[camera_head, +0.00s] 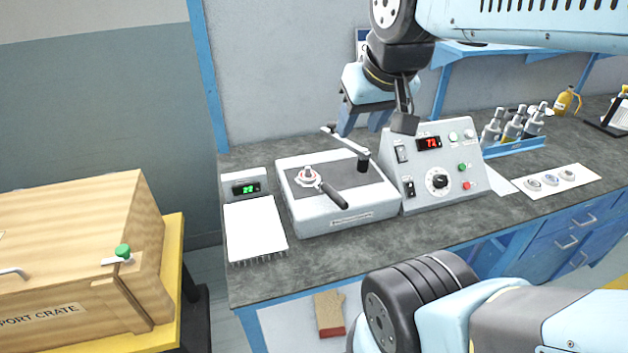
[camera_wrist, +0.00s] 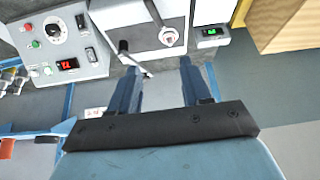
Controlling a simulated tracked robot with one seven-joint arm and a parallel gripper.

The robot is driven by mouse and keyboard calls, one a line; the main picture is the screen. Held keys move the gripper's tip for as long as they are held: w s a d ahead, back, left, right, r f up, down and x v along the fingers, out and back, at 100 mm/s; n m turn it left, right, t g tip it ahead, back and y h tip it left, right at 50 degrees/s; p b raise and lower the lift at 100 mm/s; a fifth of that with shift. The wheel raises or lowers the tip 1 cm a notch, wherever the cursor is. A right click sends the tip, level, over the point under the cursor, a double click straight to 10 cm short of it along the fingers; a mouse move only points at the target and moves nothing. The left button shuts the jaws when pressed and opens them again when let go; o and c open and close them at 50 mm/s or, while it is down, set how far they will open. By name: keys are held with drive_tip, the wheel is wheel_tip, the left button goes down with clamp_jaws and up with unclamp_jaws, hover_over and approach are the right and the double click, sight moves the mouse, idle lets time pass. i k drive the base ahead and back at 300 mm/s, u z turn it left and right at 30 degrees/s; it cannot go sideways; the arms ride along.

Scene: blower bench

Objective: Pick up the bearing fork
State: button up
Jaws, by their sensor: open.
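The bearing fork appears to be the black-handled tool (camera_head: 331,193) lying on top of the white blower unit (camera_head: 345,217). Its head end is at a pale ring with a reddish part (camera_head: 307,176); whether it goes around or only touches it, I cannot tell. In the wrist view the black handle (camera_wrist: 153,11) shows at the top edge, with the ring (camera_wrist: 170,37) below it. My gripper (camera_head: 362,123) is open and empty, above and behind the unit, apart from the fork. In the wrist view its two fingers (camera_wrist: 160,72) are spread, pointing toward the unit's edge.
A grey lever arm (camera_head: 345,145) on a black post rises from the unit near my gripper. A control box (camera_head: 432,167) stands right, a small scale with green display (camera_head: 255,225) left. Bottles (camera_head: 514,125) sit farther right. A wooden crate (camera_head: 70,250) stands left of the bench.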

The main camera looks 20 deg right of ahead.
sight(335, 198)
drive_tip(key=u, duration=0.85)
drive_tip(key=k, duration=1.25)
drive_tip(key=z, duration=0.9)
drive_tip(key=i, duration=1)
drive_tip(key=u, duration=0.05)
